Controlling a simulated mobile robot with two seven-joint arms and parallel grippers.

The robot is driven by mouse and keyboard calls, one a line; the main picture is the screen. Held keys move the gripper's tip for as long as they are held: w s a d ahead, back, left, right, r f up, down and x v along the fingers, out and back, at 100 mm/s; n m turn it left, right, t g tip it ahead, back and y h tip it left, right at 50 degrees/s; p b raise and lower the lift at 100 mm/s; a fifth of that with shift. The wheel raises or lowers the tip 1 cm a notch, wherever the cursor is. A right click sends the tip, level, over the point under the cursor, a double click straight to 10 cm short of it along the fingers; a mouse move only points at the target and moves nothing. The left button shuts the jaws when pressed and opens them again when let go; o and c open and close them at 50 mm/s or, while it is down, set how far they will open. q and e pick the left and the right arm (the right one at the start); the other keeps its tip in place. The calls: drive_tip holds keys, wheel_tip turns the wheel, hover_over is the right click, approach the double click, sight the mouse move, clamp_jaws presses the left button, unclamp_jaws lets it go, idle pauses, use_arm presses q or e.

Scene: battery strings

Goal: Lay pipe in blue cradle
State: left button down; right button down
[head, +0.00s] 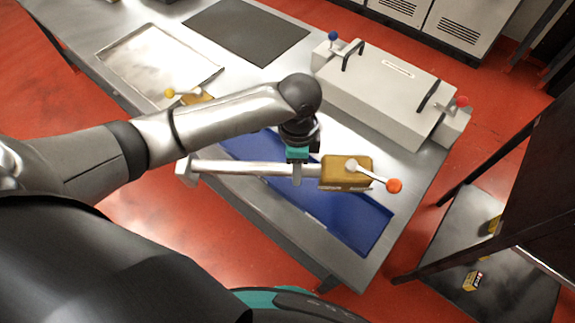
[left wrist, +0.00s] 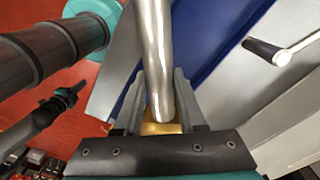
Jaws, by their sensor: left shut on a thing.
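In the head view the pipe lies nearly level across the picture. A long blue piece (head: 350,222), apparently the blue cradle, lies on the metal table under the pipe and block. My forearm hides part of it. In the left wrist view the pipe (left wrist: 155,60) runs between the fingers, with the blue piece (left wrist: 215,35) beyond. My right gripper is not clearly seen.
A grey box (head: 385,90) with handles and blue and red knobs stands at the table's back right. A metal tray (head: 155,60) and a dark mat (head: 245,30) lie further left. A dark shelf rack (head: 500,240) stands off the table's right edge.

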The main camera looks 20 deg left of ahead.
use_arm(q)
drive_tip(key=w+m+p, duration=0.1)
drive_tip(key=m, duration=0.1)
drive_tip(key=w+d+r+m+p, duration=0.1)
drive_tip(key=m, duration=0.2)
drive_tip(key=w+m+p, duration=0.1)
drive_tip(key=m, duration=0.1)
drive_tip(key=shift+w+d+r, duration=0.1)
drive_tip(key=shift+d+r, duration=0.2)
drive_tip(key=shift+d, duration=0.1)
drive_tip(key=shift+f, duration=0.1)
wheel_tip(320, 180, down, 6)
drive_tip(key=b, duration=0.8)
drive_tip(key=shift+f, duration=0.2)
